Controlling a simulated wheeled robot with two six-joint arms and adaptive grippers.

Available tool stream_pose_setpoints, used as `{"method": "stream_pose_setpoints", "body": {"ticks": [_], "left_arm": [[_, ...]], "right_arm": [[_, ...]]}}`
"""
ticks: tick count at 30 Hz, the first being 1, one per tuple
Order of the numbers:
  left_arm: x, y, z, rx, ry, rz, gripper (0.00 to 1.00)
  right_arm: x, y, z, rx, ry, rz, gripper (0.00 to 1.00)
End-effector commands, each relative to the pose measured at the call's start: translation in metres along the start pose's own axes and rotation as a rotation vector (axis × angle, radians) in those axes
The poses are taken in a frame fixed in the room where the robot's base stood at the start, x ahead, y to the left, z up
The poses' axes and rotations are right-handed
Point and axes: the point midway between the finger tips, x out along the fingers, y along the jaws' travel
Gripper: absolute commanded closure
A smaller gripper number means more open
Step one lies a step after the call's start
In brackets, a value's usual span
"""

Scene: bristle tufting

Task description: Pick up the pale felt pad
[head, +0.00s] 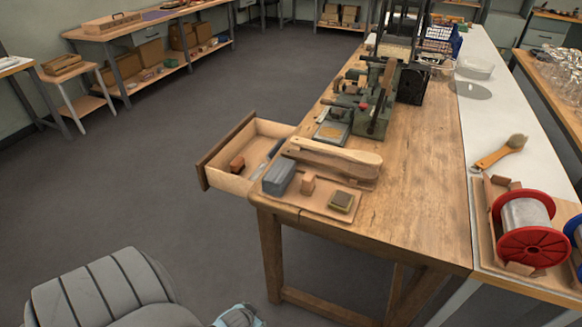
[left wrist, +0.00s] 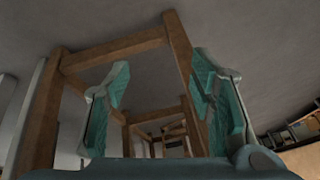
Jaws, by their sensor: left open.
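I cannot pick out a pale felt pad for certain in either view. A small square pad with an olive top and paler edge (head: 341,201) lies at the front right of the wooden tray (head: 314,202) on the workbench in the head view. My left gripper shows only as a teal and grey piece (head: 240,317) at the bottom edge, below and in front of the bench. In the left wrist view my left gripper (left wrist: 162,75) has its two teal fingers wide apart with nothing between them. My right gripper is in neither view.
The tray also bears a grey block (head: 280,177), a small wood block (head: 308,183) and a long wooden piece (head: 337,154). An open drawer (head: 216,178) juts out left. Wooden bench legs (head: 271,255) stand near my left gripper. A red-flanged spool (head: 530,228) is at right.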

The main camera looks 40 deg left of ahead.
Motion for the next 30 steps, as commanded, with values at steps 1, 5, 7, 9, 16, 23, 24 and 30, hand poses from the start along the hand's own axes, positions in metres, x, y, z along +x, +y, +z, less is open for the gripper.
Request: {"method": "stream_pose_setpoints", "body": {"ticks": [1, 5, 7, 9, 16, 23, 24, 30], "left_arm": [[-0.011, -0.021, -0.071, -0.033, 0.123, -0.033, 0.5], [-0.107, -0.053, -0.23, -0.149, 0.436, -0.077, 0.5], [-0.166, -0.056, -0.279, -0.203, 0.571, -0.07, 0.5], [-0.212, -0.055, -0.305, -0.24, 0.666, -0.055, 0.5], [-0.225, -0.057, -0.343, -0.28, 0.743, -0.034, 0.5], [-0.186, -0.064, -0.378, -0.278, 0.741, -0.032, 0.5], [-0.184, -0.064, -0.38, -0.277, 0.741, -0.033, 0.5], [-0.165, -0.075, -0.401, -0.278, 0.741, -0.033, 0.5]], "right_arm": [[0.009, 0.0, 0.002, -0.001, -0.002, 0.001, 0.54], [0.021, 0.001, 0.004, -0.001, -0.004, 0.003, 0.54], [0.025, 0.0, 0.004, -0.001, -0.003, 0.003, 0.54], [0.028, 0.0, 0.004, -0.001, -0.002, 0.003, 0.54], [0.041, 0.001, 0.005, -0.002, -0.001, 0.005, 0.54], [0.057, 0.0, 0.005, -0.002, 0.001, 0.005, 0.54], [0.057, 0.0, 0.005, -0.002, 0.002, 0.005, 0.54], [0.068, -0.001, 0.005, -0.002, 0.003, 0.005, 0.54]]}}
